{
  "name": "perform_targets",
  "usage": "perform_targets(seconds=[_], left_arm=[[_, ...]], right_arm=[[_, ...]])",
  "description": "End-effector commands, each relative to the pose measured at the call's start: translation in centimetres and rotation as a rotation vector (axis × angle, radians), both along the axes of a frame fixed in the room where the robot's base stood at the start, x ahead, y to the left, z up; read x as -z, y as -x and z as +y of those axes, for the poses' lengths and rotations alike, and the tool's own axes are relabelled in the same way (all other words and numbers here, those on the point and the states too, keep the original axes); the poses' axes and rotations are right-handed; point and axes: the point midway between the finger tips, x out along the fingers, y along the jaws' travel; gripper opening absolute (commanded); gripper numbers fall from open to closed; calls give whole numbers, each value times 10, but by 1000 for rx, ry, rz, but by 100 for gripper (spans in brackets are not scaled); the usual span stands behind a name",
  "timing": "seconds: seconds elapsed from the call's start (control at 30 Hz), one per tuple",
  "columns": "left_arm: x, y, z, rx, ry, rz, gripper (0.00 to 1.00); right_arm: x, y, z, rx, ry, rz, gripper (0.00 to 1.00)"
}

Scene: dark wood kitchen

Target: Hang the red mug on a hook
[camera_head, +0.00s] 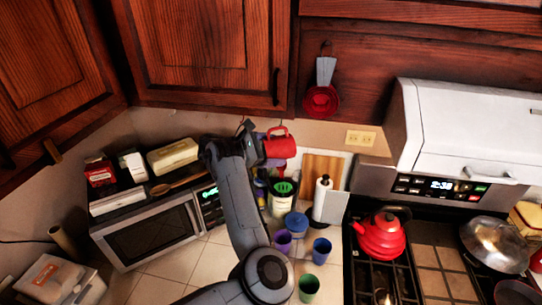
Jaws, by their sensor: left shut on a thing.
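The red mug (281,147) is in the air above the counter, just below the wall cabinet. Its handle shows at the top. My left gripper (259,147) is at the mug's left side and is shut on it. The fingertips are small and partly hidden by my own wrist. Small dark hook shapes (243,123) show under the cabinet's lower edge, close above my gripper. I cannot tell whether the mug touches a hook. A purple shape, perhaps another mug, is partly hidden behind my gripper. My right gripper is not in view.
Below the mug stand a green-lidded canister (283,188), several coloured cups and a paper towel holder (322,198). A microwave (150,237) with boxes on top is at left. A red kettle (381,235) sits on the stove. A red pan (321,100) hangs on the wall panel.

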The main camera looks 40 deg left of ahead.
Motion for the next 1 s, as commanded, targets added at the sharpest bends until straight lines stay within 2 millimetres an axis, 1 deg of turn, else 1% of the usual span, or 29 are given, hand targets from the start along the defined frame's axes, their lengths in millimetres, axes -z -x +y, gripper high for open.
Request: perform_targets(seconds=[0.03,0.77,1.0], left_arm=[[0,-3,2,0,-1,-2,42],[0,-40,22,0,-1,-2,42],[7,-48,27,0,-1,-2,42]], right_arm=[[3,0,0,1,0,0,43],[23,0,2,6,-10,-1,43],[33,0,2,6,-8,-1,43]])
